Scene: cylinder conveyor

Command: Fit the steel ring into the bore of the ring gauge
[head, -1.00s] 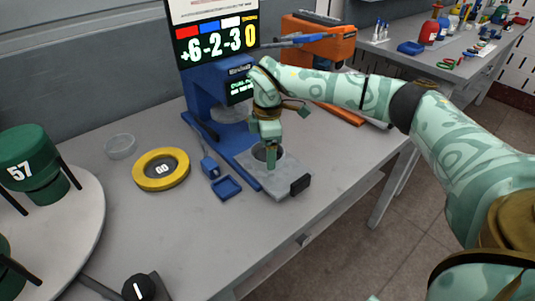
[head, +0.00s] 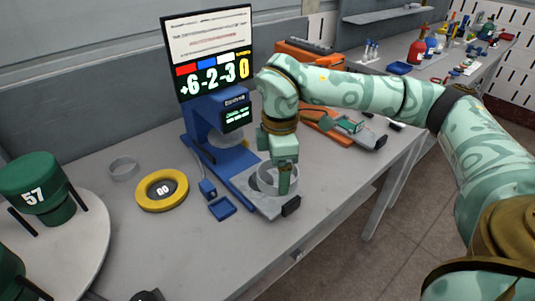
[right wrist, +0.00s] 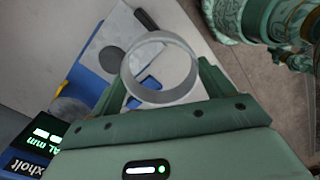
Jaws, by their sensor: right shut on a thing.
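My right gripper (head: 284,184) is shut on the steel ring (head: 266,180), a thin grey band. It holds the ring over the grey plate at the front of the blue instrument. In the right wrist view the ring (right wrist: 136,88) sits between the two fingers of my right gripper (right wrist: 162,92), with its open middle facing the camera. A yellow ring with a dark centre marked 00 (head: 144,192), which looks like the ring gauge, lies flat on the table, left of the instrument and apart from the gripper. My left gripper is out of view.
The blue instrument (head: 203,130) has a display above it. A small blue tray (head: 222,208) lies in front of it. A round white stand (head: 85,250) with green parts is at left.

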